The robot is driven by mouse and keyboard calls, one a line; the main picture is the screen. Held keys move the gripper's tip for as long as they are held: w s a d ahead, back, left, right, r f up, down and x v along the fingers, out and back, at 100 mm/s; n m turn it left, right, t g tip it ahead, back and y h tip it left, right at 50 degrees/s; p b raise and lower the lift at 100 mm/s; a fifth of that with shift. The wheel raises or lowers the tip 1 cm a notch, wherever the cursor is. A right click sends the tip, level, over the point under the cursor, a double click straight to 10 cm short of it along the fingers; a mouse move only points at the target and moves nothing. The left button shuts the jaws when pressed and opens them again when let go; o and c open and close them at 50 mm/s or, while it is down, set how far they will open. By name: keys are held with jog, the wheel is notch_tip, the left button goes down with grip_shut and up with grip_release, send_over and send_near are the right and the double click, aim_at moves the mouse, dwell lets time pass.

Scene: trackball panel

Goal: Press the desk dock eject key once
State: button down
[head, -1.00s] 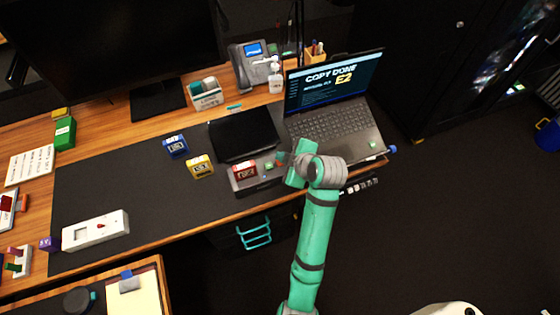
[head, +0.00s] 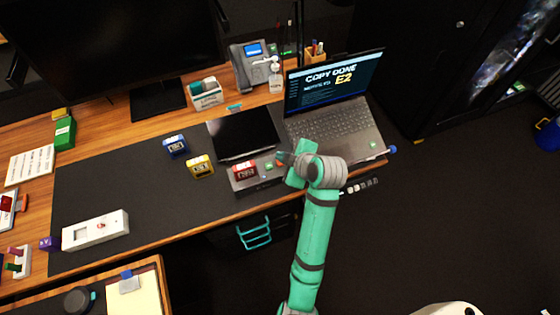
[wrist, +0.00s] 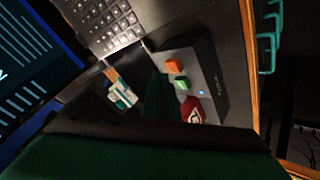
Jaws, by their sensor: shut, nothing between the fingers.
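The dock (head: 243,186) is a dark grey box at the front edge of the black desk mat, below the laptop. In the wrist view the dock (wrist: 212,75) shows an orange key (wrist: 173,63), a green key (wrist: 181,83) and a red block (wrist: 192,110) in a row. The green key (head: 269,166) and red block (head: 244,170) also show in the head view, where my arm hides the orange key. I cannot read which is the eject key. My gripper (head: 283,158) is shut and empty near the dock's right end; contact with a key cannot be told.
The open laptop (head: 335,122) behind the dock reads "COPY DONE E2". A black tablet-like pad (head: 245,136) lies behind the dock. A blue block (head: 175,146) and a yellow block (head: 200,167) stand to the left.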

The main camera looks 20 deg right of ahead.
jog(key=shift+f, duration=0.4)
jog(key=shift+f, duration=0.45)
dwell(0.7)
jog(key=shift+r, duration=0.15)
dwell(0.3)
jog(key=shift+r, duration=0.75)
notch_tip(320, 180, up, 5)
dwell(0.5)
dwell(0.8)
